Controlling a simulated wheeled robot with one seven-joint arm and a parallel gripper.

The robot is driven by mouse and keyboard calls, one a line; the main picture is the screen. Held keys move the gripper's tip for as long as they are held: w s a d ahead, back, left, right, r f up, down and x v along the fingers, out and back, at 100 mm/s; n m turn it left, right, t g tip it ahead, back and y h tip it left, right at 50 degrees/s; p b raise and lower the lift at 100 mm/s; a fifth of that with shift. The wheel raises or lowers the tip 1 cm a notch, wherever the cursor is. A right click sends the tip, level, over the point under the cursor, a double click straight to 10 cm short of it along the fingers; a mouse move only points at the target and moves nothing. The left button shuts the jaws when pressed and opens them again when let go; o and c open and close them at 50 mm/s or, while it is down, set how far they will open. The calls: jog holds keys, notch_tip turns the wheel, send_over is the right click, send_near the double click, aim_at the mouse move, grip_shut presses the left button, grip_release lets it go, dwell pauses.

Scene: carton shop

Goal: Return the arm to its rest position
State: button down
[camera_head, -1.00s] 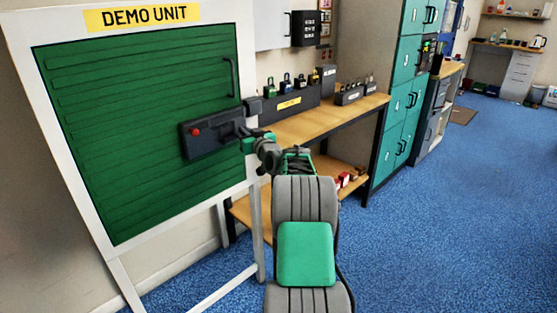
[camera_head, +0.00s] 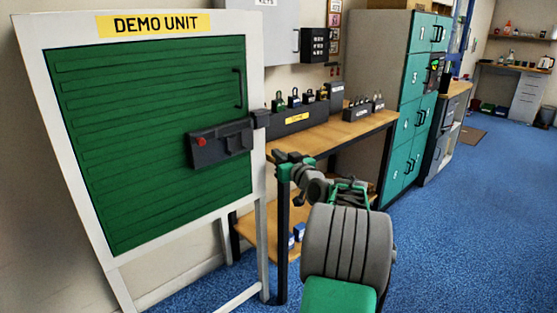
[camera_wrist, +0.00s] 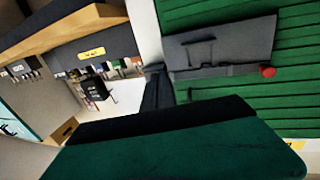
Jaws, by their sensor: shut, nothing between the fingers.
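My gripper (camera_head: 281,156) is shut and empty, its arm bent out in front of me. It is apart from the demo unit, to the right of and below the dark grey lock body (camera_head: 221,145). The lock body has a red button (camera_head: 201,142) at its left end and sits on the green ribbed door (camera_head: 130,150). Its right end reaches a dark block (camera_head: 261,119) on the white frame. In the wrist view, a green and black part of my gripper (camera_wrist: 180,140) fills the bottom, and the lock body (camera_wrist: 220,47) appears upside down.
A wooden workbench (camera_head: 345,132) with padlocks on dark stands is behind my gripper. Beyond it stand teal lockers (camera_head: 411,118). Blue floor (camera_head: 470,220) is open to the right. The white frame (camera_head: 262,235) of the demo unit stands close on the left.

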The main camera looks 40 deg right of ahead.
jog(key=a+n+g+y+p, duration=0.2)
jog(key=a+g+y+p, duration=0.3)
jog(key=a, duration=1.9)
jog(key=s+a+f+n+g+p, duration=0.15)
jog(key=s+a+g+p, duration=0.3)
jog(key=s+a, duration=0.5)
jog(key=s+a+f+g+p, duration=0.1)
jog(key=s+a, duration=0.3)
jog(key=s, duration=0.4)
jog(key=s+a+f+g+h+p, duration=0.1)
jog(key=s+a+f+g+p, duration=0.1)
jog(key=s, duration=0.5)
jog(key=shift+s+a+f+m+g, duration=0.4)
jog(key=shift+a+m+g, duration=0.05)
jog(key=shift+a+g, duration=0.5)
